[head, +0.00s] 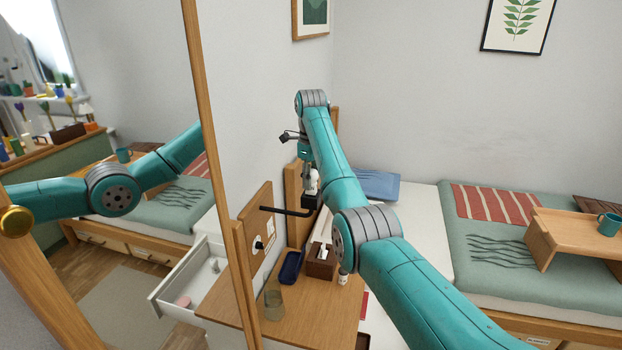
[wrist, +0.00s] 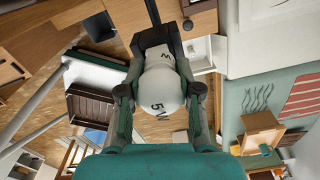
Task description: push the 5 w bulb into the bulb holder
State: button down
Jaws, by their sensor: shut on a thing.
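The white 5 W bulb (wrist: 163,92) is between the two fingers of my gripper (wrist: 160,97), which is shut on it. Its "5 W" marking faces the wrist camera. The black bulb holder (wrist: 152,40) lies just beyond the bulb in the wrist view, and the bulb overlaps its near edge. In the head view the holder (head: 311,201) sits at the end of a black bracket, with the bulb (head: 312,182) directly above it and my gripper (head: 311,171) above that. The bulb's base is hidden, so I cannot tell how deep it sits.
The black bracket (head: 286,211) comes from a wooden wall panel (head: 256,222). Below, a wooden top (head: 318,320) carries a dark blue tray (head: 291,267), a glass (head: 273,306) and a wooden box (head: 320,269). A mirror on the left reflects an open drawer (head: 165,296).

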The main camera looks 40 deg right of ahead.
jog(key=shift+s+f, duration=0.15)
jog(key=shift+f, duration=1.05)
jog(key=c, duration=0.7)
grip_release()
jog(key=shift+r, duration=0.15)
